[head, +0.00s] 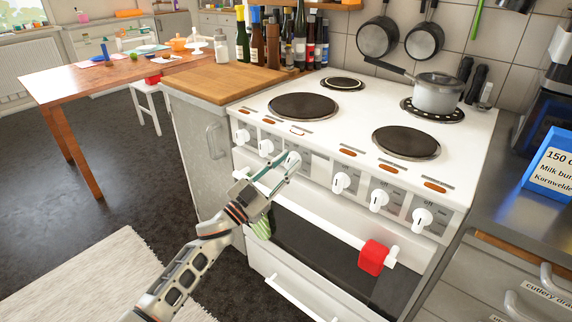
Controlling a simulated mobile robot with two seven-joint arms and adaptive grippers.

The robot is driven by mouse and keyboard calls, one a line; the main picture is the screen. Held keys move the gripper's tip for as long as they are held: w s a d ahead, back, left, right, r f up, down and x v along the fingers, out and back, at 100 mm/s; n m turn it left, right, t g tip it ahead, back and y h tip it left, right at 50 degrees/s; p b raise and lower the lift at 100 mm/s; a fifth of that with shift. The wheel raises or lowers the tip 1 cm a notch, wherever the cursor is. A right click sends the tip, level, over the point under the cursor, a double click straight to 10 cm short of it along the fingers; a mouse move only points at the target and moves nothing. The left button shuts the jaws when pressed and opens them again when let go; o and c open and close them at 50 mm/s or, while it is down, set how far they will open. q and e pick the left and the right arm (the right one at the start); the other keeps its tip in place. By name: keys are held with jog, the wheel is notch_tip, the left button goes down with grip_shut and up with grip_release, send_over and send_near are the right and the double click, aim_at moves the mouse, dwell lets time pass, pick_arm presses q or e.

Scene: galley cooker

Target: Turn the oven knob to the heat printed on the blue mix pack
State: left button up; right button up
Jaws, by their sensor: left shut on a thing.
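The white cooker has a row of several white knobs on its front panel. My left gripper (285,168) reaches in from the lower left and is shut on the oven knob (294,157), third from the left. The fingers hide much of this knob and its scale, so I cannot read its setting. The blue mix pack (550,165) stands on the counter at the right edge, partly cut off. Its label reads "150", then a cut-off letter, "Milk bun" and "Kornwelde". My right gripper is not in view.
Other knobs (340,181) sit close on both sides. Below is the oven handle (318,232) with a red cloth-like item (373,257) and a green striped towel (262,228). A pot (437,94) stands on the back right hotplate. A wooden board (222,80) lies left.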

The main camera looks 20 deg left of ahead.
pick_arm(q)
jog(key=m, duration=0.1)
jog(key=m+h, duration=0.1)
jog(key=shift+a+r+m+g, duration=0.1)
jog(key=shift+r+m+g, duration=0.1)
jog(key=shift+m+g, duration=0.2)
jog(key=m+g+h+p, duration=0.1)
jog(key=m, duration=0.2)
jog(key=shift+m, duration=0.4)
jog(key=shift+r+m+g, duration=0.1)
jog(key=shift+m+g, duration=0.6)
jog(key=shift+m, duration=0.4)
jog(key=m+g+p, duration=0.2)
jog(key=m, duration=0.3)
jog(key=shift+m+p, duration=0.35)
jog(key=shift+m, duration=0.25)
jog(key=shift+m+g+p, duration=0.35)
jog(key=shift+m+g, duration=0.05)
jog(key=shift+m, duration=0.3)
jog(key=shift+f+m, duration=0.2)
jog(key=shift+m, duration=0.1)
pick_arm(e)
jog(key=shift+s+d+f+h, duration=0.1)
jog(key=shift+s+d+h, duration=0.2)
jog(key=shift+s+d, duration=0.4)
